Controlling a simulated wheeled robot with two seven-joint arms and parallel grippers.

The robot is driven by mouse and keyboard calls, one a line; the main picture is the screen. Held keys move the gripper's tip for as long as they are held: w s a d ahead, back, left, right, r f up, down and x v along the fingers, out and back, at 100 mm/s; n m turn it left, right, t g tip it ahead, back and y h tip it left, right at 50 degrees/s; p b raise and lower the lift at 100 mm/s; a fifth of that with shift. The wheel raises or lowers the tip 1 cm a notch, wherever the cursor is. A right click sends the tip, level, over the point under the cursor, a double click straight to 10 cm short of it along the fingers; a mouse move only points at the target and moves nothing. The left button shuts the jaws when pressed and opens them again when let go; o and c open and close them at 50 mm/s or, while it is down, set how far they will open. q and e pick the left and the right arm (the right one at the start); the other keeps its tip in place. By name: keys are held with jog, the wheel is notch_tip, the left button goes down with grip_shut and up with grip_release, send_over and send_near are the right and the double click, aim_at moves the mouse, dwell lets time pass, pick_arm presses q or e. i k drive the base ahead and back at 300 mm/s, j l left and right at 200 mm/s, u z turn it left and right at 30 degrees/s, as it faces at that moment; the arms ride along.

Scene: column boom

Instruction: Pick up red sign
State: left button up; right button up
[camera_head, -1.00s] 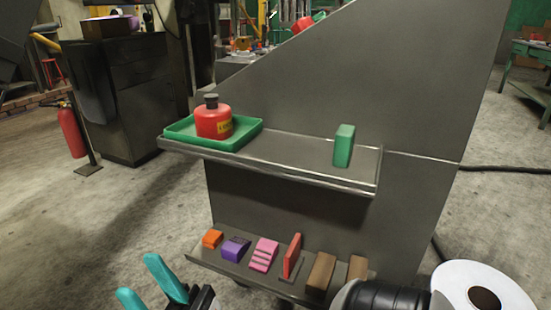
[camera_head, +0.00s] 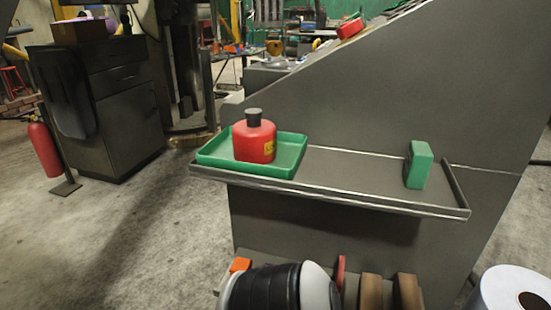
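The red sign (camera_head: 340,270) stands upright on the lower shelf. Only its narrow upper part shows, because a black and white link of my arm covers the lower part and much of the shelf. No gripper fingers are in the picture, so I cannot see either gripper or its place relative to the sign.
Above, the upper shelf (camera_head: 345,167) overhangs, carrying a green tray (camera_head: 210,160) with a red bottle (camera_head: 254,142) and a green block (camera_head: 418,165). Open floor lies left.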

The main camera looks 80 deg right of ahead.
aim_at(340, 281)
jog(key=i+u, duration=0.1)
jog(key=u, duration=0.5)
jog(key=l+u, duration=0.15)
jog(key=u, duration=0.4)
jog(key=i+l+u, duration=0.15)
jog(key=u, duration=0.45)
jog(key=l+u, duration=0.15)
jog(key=u, duration=0.4)
jog(key=l+u, duration=0.15)
jog(key=u, duration=0.45)
jog(key=l+u, duration=0.15)
jog(key=u, duration=0.45)
jog(key=k+l+u, duration=0.1)
jog(key=u, duration=0.45)
jog(key=l+u, duration=0.15)
jog(key=u, duration=0.45)
jog(key=k+l+u, duration=0.1)
jog(key=u, duration=0.35)
jog(key=k+u, duration=0.15)
jog(key=u, duration=0.25)
jog(key=k+u, duration=0.15)
jog(key=u, duration=0.3)
jog(key=k+u, duration=0.15)
jog(key=u, duration=0.3)
